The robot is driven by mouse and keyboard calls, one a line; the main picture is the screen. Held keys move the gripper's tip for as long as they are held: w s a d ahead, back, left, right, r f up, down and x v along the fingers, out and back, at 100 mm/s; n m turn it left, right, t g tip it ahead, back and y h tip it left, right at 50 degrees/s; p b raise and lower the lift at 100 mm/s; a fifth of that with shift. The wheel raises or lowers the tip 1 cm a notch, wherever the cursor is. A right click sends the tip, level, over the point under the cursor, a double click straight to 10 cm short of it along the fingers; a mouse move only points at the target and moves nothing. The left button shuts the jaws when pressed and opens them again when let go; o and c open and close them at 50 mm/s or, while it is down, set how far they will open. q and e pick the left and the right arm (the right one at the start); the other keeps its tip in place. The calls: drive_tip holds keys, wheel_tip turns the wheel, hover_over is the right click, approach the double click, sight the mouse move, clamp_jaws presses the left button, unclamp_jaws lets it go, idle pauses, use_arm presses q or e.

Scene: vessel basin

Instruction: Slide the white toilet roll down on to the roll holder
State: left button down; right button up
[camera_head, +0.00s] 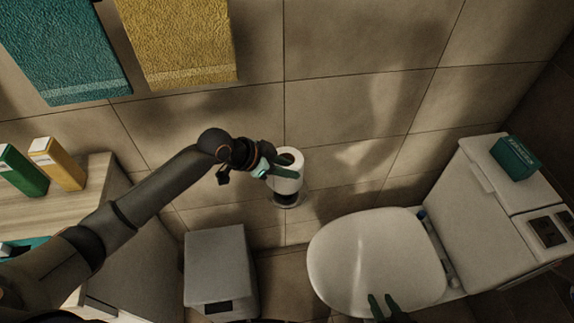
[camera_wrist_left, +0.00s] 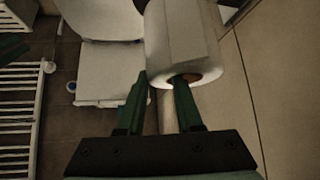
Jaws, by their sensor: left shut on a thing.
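The white toilet roll (camera_head: 290,184) is near the wall, with its open core facing up in the head view. My left gripper (camera_head: 277,172) is shut on the roll's wall. In the left wrist view, one finger of the gripper (camera_wrist_left: 160,88) goes in at the core of the roll (camera_wrist_left: 180,45) and the other lies along its outside. The roll holder (camera_head: 288,202) shows as a round base just below the roll; the roll hides most of it, and I cannot tell how far the roll is on it. My right gripper (camera_head: 381,307) shows two separated fingertips over the toilet lid, empty.
The toilet (camera_head: 365,255) stands right of the holder, with a green box (camera_head: 515,158) on its tank. A grey bin (camera_head: 220,265) stands to the left. A wooden cabinet (camera_head: 95,180) carries green and yellow cartons. Teal and yellow towels hang above. The tiled wall is close behind the roll.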

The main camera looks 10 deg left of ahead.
use_arm(q)
drive_tip(key=shift+f+b, duration=0.65)
drive_tip(key=shift+f, duration=0.5)
drive_tip(key=c, duration=0.5)
unclamp_jaws()
drive_tip(key=v, duration=1.2)
drive_tip(key=shift+a+r+p, duration=0.2)
drive_tip(key=shift+p, duration=0.1)
